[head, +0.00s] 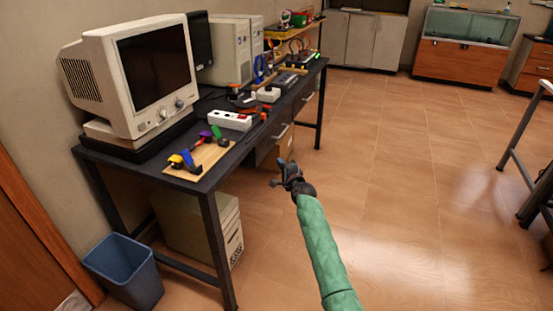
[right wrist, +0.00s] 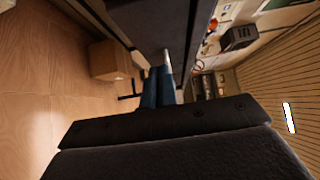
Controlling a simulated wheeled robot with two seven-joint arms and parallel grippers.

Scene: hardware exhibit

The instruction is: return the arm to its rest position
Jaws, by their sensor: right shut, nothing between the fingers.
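My right arm, in a green sleeve, reaches up from the bottom of the head view. Its dark gripper (head: 277,183) is shut and empty, held over the open floor to the right of the desk. In the right wrist view the gripper's fingers (right wrist: 158,88) show close together beyond the dark gripper body, with nothing between them. My left gripper is not in view.
A dark desk (head: 177,173) on the left carries an old monitor (head: 150,75), a white power strip (head: 230,120) and a wooden board (head: 200,160) with coloured pieces. A blue bin (head: 125,270) stands at lower left. A cardboard box (right wrist: 108,60) is on the floor.

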